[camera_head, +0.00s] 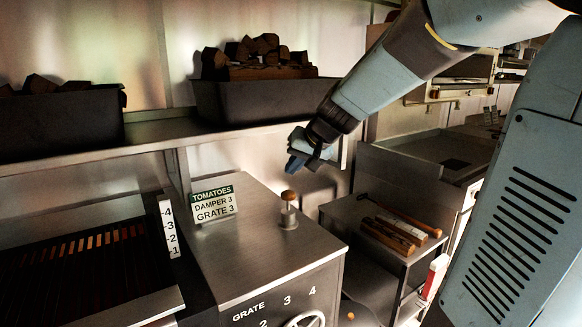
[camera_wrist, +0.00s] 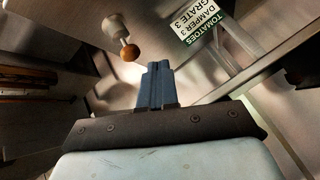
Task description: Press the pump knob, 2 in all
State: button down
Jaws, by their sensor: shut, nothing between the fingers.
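The pump knob (camera_head: 289,196) is a brown ball on a short metal stem, standing on the steel counter (camera_head: 255,250) in the head view. It also shows in the wrist view as the brown knob (camera_wrist: 129,53), up and to the left of my fingers. My gripper (camera_head: 293,165) is shut and empty, above the counter and a little above the knob in the head view, apart from it. In the wrist view my blue fingertips (camera_wrist: 158,72) are together with nothing between them.
A sign (camera_head: 213,204) reading tomatoes, damper 3, grate 3 stands left of the knob. A grill (camera_head: 80,262) is at left. Dark bins (camera_head: 255,100) sit on the shelf above.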

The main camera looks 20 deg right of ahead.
jog(key=s+d+n+h, duration=0.1)
jog(key=s+d+h, duration=0.1)
jog(key=s, duration=0.9)
jog(key=s+d+g+h, duration=0.1)
jog(key=s+h, duration=0.1)
jog(key=s, duration=1)
jog(key=shift+s+d+f+n+g, duration=0.2)
jog(key=shift+d+f+n+g, duration=0.1)
jog(key=shift+d+f+n, duration=0.1)
jog(key=shift+r, duration=0.1)
